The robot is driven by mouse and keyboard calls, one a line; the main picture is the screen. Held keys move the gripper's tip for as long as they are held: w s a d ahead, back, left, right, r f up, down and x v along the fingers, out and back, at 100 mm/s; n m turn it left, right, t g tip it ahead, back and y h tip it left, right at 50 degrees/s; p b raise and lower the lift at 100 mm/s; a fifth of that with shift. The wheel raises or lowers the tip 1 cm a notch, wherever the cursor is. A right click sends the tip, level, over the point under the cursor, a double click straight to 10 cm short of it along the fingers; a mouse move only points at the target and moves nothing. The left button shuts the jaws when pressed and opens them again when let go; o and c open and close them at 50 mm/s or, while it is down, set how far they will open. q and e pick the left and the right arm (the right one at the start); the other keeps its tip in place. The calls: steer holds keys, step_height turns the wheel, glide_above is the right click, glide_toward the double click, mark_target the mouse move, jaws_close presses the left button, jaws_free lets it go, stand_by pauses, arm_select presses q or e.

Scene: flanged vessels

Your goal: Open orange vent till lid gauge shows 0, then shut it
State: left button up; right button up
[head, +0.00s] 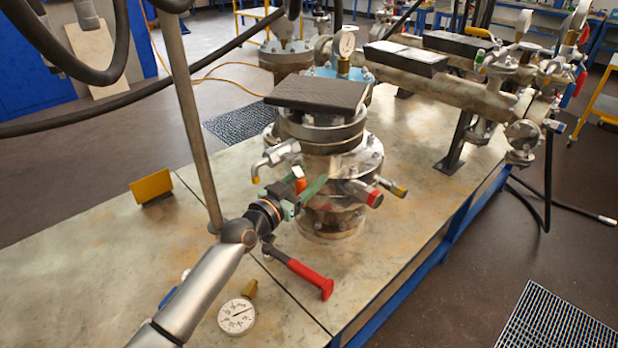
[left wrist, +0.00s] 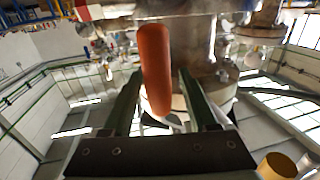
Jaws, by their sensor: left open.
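The orange vent handle (head: 300,184) is on the side of the flanged vessel (head: 330,165), mostly hidden by my gripper. In the left wrist view the handle (left wrist: 155,70) is a rounded bar between my two green fingers. My left gripper (head: 311,187) is open around it, with gaps visible on both sides in the left wrist view (left wrist: 158,78). A round white gauge (head: 346,43) on a brass stem stands upright behind the dark slab on the vessel's top; its reading is too small to tell. My right gripper is not in view.
Red (head: 374,198) and yellow-tipped (head: 398,190) handles stick out of the vessel's right side. A red-handled tool (head: 312,279) and a loose gauge (head: 237,315) lie on the bench (head: 90,270). A dark slab (head: 318,94) covers the vessel top. Pipework stands back right.

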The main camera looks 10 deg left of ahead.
arm_select(q)
steer(key=shift+w+d, duration=0.1)
steer(key=shift+w, duration=0.15)
jaws_close()
stand_by(0.4)
stand_by(0.9)
